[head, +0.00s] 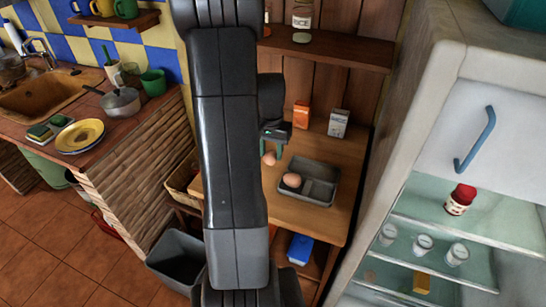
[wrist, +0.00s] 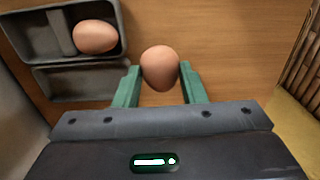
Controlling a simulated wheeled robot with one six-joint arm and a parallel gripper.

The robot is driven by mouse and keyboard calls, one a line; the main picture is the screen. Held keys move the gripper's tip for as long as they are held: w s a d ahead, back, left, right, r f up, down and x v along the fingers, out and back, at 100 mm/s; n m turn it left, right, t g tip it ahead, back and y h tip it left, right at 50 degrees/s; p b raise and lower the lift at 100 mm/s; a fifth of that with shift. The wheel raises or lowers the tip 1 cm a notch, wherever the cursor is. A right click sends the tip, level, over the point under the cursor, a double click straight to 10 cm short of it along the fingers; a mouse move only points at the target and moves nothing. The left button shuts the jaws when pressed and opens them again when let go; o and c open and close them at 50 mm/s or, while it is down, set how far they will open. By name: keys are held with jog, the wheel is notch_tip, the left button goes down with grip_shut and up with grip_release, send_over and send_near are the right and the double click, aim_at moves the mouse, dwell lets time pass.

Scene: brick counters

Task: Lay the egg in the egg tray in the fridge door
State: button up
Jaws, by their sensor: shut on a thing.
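My gripper (head: 276,143) is shut on a brown egg (head: 269,158), held over the wooden counter just left of a grey tray. In the wrist view the egg (wrist: 160,68) sits between the two green fingers (wrist: 160,84). A second brown egg (head: 292,180) lies in a compartment of the grey tray (head: 319,172); it also shows in the wrist view (wrist: 95,36). The fridge (head: 425,110) stands open at the right, its glass shelves showing. I cannot make out its lower door or an egg tray in that door.
An orange box (head: 301,115) and a white carton (head: 338,123) stand behind the tray. Fridge shelves hold a red-capped jar (head: 460,199), several small white-lidded jars (head: 457,254) and a yellow block (head: 421,282). A dark bin (head: 176,262) stands on the floor at left.

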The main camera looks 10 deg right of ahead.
aim_at(271, 160)
jog(key=shift+f, duration=2.1)
jog(key=shift+f, duration=0.25)
jog(key=o, duration=0.7)
jog(key=shift+r, duration=0.1)
jog(key=shift+c, duration=0.2)
